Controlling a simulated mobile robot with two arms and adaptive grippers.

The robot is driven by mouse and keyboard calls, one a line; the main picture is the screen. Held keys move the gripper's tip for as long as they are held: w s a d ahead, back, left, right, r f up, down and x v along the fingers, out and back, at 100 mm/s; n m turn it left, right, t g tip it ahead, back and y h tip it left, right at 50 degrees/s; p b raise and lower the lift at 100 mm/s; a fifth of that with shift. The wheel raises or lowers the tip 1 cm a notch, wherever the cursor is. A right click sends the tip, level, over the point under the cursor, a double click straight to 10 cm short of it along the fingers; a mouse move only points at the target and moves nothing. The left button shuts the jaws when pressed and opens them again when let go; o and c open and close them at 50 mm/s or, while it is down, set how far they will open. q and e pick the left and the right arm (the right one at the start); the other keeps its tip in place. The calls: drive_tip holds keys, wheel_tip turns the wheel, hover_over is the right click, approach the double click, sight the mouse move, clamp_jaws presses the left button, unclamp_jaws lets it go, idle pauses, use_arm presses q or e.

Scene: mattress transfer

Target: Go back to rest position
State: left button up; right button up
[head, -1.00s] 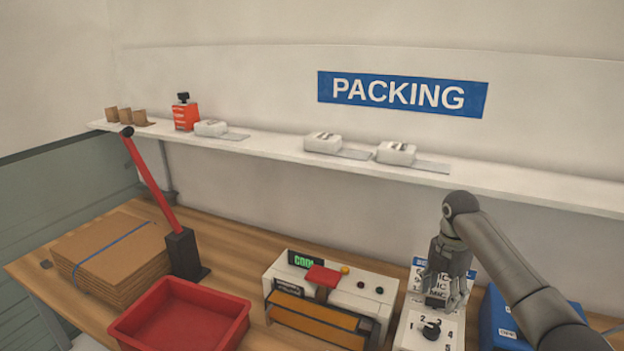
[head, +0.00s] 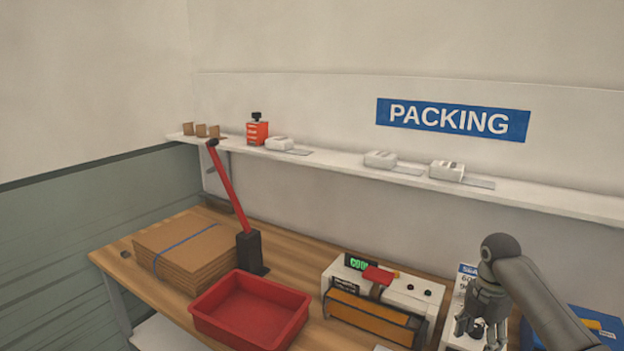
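My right gripper (head: 480,328) comes in from the right and points down at the lower right of the head view. It is over a white panel (head: 457,340) with a dial, which it mostly covers. Its fingers look spread, and I see nothing held between them, though the fingertips are small and dark against the dial. My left gripper is not in the head view.
A wooden bench (head: 118,240) carries stacked cardboard (head: 190,243), a red tray (head: 290,340), a red-levered device (head: 249,254), a white-and-orange machine (head: 420,305) and a blue box (head: 603,322). A wall shelf (head: 340,162) holds small items under a PACKING sign (head: 452,119).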

drive_tip(key=s+a+f+m+t+y, duration=0.1)
drive_tip(key=s+a+f+m, duration=0.6)
drive_tip(key=s+a+f, duration=0.9)
drive_tip(key=s+r+m+t, duration=0.3)
drive_tip(key=s+m, duration=1)
drive_tip(key=s, duration=0.5)
wheel_tip(320, 180, down, 27)
drive_tip(key=g+b, duration=0.1)
drive_tip(key=b, duration=0.1)
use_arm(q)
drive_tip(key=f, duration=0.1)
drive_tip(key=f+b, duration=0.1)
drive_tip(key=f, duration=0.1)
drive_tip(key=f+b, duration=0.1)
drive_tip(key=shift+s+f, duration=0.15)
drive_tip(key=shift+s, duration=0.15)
use_arm(e)
drive_tip(key=s+d+f+g, duration=0.1)
drive_tip(key=s+d+f, duration=0.2)
drive_tip(key=s+f, duration=1.5)
drive_tip(key=shift+d+f+g+h, duration=0.2)
drive_tip(key=shift+f+g+h, duration=0.15)
drive_tip(key=shift+f, duration=0.25)
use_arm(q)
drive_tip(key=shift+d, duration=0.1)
